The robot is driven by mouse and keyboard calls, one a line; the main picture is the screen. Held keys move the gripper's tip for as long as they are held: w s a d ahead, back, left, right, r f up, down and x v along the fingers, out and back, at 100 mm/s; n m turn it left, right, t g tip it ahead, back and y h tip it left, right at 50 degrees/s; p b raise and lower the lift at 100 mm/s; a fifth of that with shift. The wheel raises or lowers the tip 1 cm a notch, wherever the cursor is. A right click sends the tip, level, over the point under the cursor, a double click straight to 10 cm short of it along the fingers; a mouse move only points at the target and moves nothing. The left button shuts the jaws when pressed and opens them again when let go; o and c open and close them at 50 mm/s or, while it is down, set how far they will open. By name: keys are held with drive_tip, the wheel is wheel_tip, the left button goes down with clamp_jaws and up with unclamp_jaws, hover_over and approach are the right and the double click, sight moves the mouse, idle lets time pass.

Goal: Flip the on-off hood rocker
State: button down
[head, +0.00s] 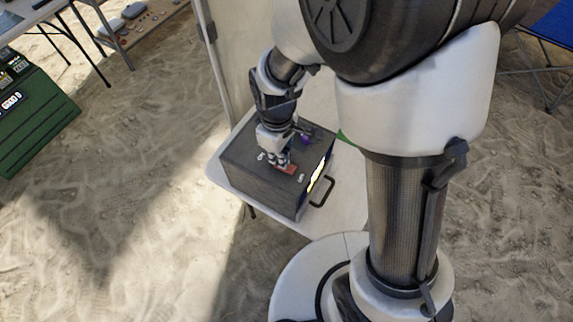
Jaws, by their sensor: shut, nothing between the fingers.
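The hood is a dark grey box (258,183) on a small white table. A red rocker (288,170) shows on its top face, with small white marks to its left and right. My gripper (279,166) points down at the rocker, shut and with nothing held. Its fingertips are at or just above the rocker; I cannot tell whether they touch. The gripper hides part of the rocker, and which way it is tilted is too small to tell.
The white table (345,215) has bare room at its right. A dark handle (322,192) and a bright lit opening (319,176) are on the box's right side. A green case (40,125) stands on the sand at left. A blue chair (553,30) is at the upper right.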

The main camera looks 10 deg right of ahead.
wheel_tip(320, 180, up, 7)
drive_tip(key=p, duration=0.5)
drive_tip(key=shift+p, duration=0.35)
idle(0.3)
drive_tip(key=s+d+r+m+t+b, duration=0.1)
drive_tip(key=s+d+r+m+t, duration=0.1)
drive_tip(key=s+d+r+m, duration=0.3)
drive_tip(key=s+d+r+m+t+b, duration=0.1)
drive_tip(key=s+d+r+m, duration=0.4)
drive_tip(key=r, duration=0.8)
drive_tip(key=s+d+t, duration=0.1)
drive_tip(key=s, duration=0.2)
drive_tip(key=shift+s+t, duration=0.3)
